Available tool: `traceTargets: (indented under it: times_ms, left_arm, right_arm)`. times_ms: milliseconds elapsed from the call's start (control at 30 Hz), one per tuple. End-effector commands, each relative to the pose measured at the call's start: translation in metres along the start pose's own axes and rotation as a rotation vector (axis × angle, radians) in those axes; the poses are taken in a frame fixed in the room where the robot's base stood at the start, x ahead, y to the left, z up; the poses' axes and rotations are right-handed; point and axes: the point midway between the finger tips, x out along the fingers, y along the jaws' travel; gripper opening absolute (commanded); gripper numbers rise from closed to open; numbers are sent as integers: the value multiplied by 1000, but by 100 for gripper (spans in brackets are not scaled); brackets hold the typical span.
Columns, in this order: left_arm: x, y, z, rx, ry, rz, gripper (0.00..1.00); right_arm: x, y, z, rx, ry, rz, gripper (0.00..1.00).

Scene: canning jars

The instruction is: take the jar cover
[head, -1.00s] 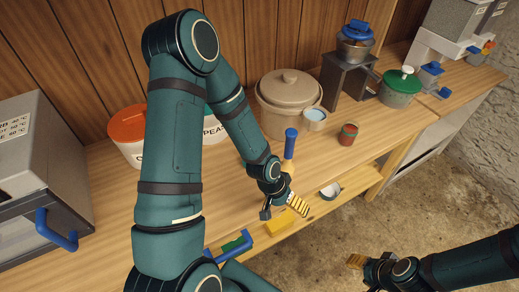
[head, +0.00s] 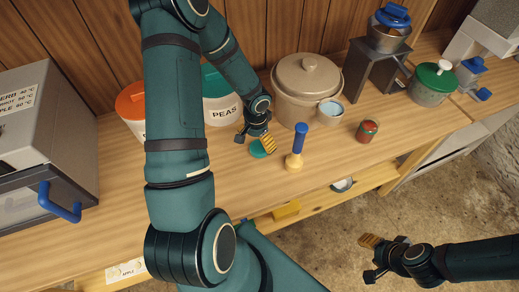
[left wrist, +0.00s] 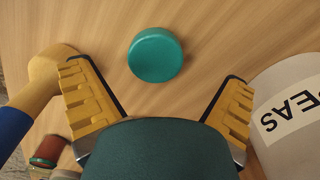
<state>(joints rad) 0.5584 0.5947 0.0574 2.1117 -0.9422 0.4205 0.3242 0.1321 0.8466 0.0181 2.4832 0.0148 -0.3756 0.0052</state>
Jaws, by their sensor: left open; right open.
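A round teal jar cover (head: 258,149) lies flat on the wooden worktop, in front of the PEAS container. In the left wrist view the cover (left wrist: 155,55) lies ahead of the fingers, near the upper middle. My left gripper (head: 256,142) is open and empty, just above and beside the cover in the head view. Its two yellow fingers (left wrist: 160,100) are spread wide, with the cover beyond the gap and apart from both. My right gripper (head: 368,258) is open and empty, over the floor in front of the bench.
A blue-handled wooden tool (head: 297,148) stands close right of the cover. The PEAS container (head: 222,108) stands behind, with a big beige lidded pot (head: 306,85) and small red jar (head: 367,131) to the right. A grey machine (head: 45,130) is at left.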

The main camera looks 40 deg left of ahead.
Motion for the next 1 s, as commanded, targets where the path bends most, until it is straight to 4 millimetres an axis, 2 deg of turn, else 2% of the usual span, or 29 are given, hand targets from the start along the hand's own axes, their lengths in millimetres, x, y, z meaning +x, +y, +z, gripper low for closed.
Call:
traceTargets:
  times_ms: [167, 433, 767, 900, 1000]
  left_arm:
    - [12, 2, -1, 1, -1, 1, 100]
    - [49, 5, -5, 0, -1, 2, 100]
    - [55, 4, -6, 0, 0, 1, 100]
    - [55, 4, -6, 0, 0, 1, 51]
    - [55, 4, -6, 0, 0, 1, 46]
  right_arm:
    - [2, 1, 0, 0, 0, 0, 47]
    - [9, 3, 1, 0, 0, 2, 47]
    - [9, 3, 1, -1, 0, 2, 47]
    - [9, 3, 1, -1, 0, 2, 47]
    - [9, 3, 1, -1, 0, 2, 47]
